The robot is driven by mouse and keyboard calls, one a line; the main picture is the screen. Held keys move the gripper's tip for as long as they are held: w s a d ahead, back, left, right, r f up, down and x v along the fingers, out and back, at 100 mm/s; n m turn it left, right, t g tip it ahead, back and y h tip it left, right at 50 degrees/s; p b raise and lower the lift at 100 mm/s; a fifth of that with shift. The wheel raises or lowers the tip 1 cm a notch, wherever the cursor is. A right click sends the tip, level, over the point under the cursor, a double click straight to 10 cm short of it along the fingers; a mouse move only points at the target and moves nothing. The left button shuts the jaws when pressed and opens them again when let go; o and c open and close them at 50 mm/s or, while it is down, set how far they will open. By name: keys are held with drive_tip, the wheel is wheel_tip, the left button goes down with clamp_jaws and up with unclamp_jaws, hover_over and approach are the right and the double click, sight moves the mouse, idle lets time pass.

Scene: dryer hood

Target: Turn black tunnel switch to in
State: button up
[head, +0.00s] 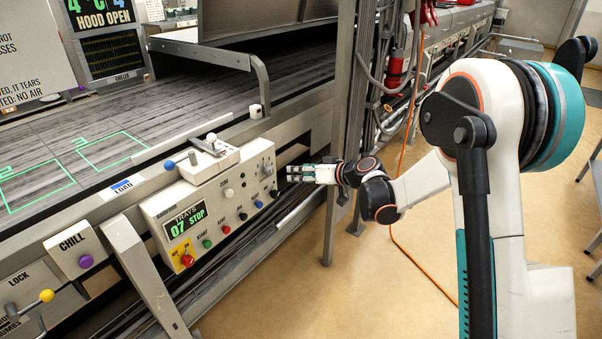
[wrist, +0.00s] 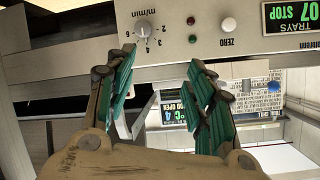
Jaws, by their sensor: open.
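The control panel (head: 216,209) on the machine's side carries a row of buttons and switches. Two dark controls show at its right: one black (head: 242,216) in the lower row and one black (head: 273,193) at the right end. I cannot read which is the tunnel switch. My gripper (head: 294,173) is just right of the panel's right end, apart from it, with its fingers pointing left. In the wrist view its open fingers (wrist: 162,62) are empty in front of the panel, below a grey dial (wrist: 142,29).
A conveyor belt (head: 200,95) runs behind the panel. A blue-knobbed lever (head: 169,165) and a white-knobbed lever (head: 211,137) stand above the panel. A steel post (head: 345,120) and hanging orange cable (head: 395,180) are close behind my gripper.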

drive_tip(key=shift+s+d+r+h, duration=0.1)
drive_tip(key=shift+s+r+h, duration=0.2)
drive_tip(key=shift+s+r, duration=0.95)
drive_tip(key=s+d+r+m+h, duration=0.1)
drive_tip(key=s+d+r, duration=0.15)
drive_tip(key=s, duration=0.35)
drive_tip(key=s+d+r+m+g+h, duration=0.1)
drive_tip(key=s+d+r+h, duration=0.1)
drive_tip(key=s+r, duration=0.3)
drive_tip(key=s+d+r+m+h, duration=0.1)
drive_tip(key=s+d+r, duration=0.15)
drive_tip(key=s, duration=0.45)
drive_tip(key=s+d+f+m+h, duration=0.1)
drive_tip(key=s+d, duration=0.4)
drive_tip(key=s, duration=0.6)
drive_tip(key=s+d+f+m+h, duration=0.1)
drive_tip(key=s+d+h, duration=0.3)
drive_tip(key=s, duration=0.7)
drive_tip(key=shift+d+f+m, duration=0.25)
drive_tip(key=shift+d+m, duration=0.05)
drive_tip(key=shift+d, duration=0.3)
drive_tip(key=shift+w, duration=0.1)
drive_tip(key=shift+c, duration=0.3)
